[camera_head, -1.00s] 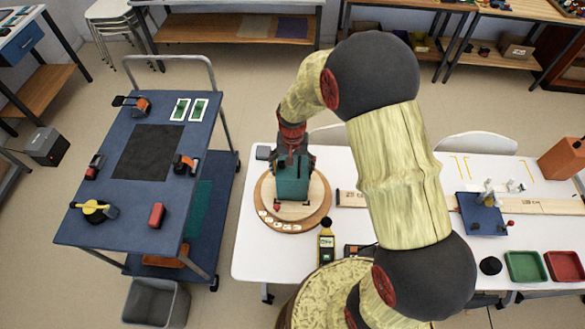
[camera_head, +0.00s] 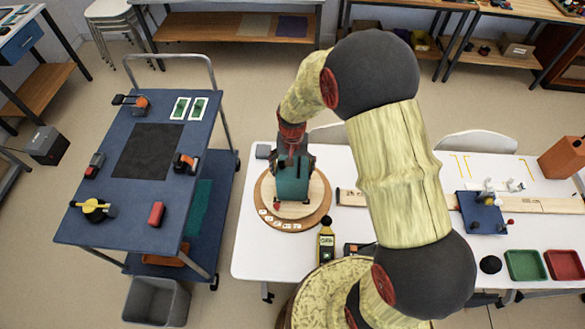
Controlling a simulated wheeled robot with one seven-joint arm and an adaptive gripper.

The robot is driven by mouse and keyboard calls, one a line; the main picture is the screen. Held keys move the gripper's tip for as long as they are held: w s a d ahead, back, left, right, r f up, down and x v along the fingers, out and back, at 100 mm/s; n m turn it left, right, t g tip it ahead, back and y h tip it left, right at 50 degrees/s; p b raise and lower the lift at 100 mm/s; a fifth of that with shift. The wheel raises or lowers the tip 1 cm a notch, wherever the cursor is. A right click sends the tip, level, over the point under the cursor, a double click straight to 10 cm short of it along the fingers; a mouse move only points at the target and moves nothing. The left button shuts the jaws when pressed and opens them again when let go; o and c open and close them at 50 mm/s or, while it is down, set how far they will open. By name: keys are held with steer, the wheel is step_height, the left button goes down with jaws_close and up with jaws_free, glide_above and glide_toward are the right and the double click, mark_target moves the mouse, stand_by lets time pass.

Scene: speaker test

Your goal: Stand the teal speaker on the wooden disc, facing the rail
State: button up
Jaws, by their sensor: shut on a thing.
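The teal speaker (camera_head: 291,183) is a boxy block at the wooden disc on the white table. My gripper (camera_head: 292,160) comes down from above and is shut on the speaker's upper part. The round wooden disc (camera_head: 318,212) has a paler inner circle, a darker rim and several small white labels along its near edge. The speaker stands about upright over the disc's middle; I cannot tell whether its base touches. A small red spot (camera_head: 277,206) shows at its lower left. The wooden rail (camera_head: 348,197) lies to the right, running along the table and partly behind my arm. Which face is the speaker's front is unclear.
A black and yellow device (camera_head: 325,245) stands just in front of the disc. A small grey block (camera_head: 263,151) lies behind it at left. A blue plate with fittings (camera_head: 481,215) and green (camera_head: 525,266) and red trays are at right. A blue cart (camera_head: 130,205) stands left.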

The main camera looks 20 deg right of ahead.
steer(key=shift+w+r, duration=0.1)
steer(key=o, duration=2.1)
steer(key=shift+c, duration=0.2)
step_height(320, 180, up, 12)
steer(key=shift+s, duration=0.2)
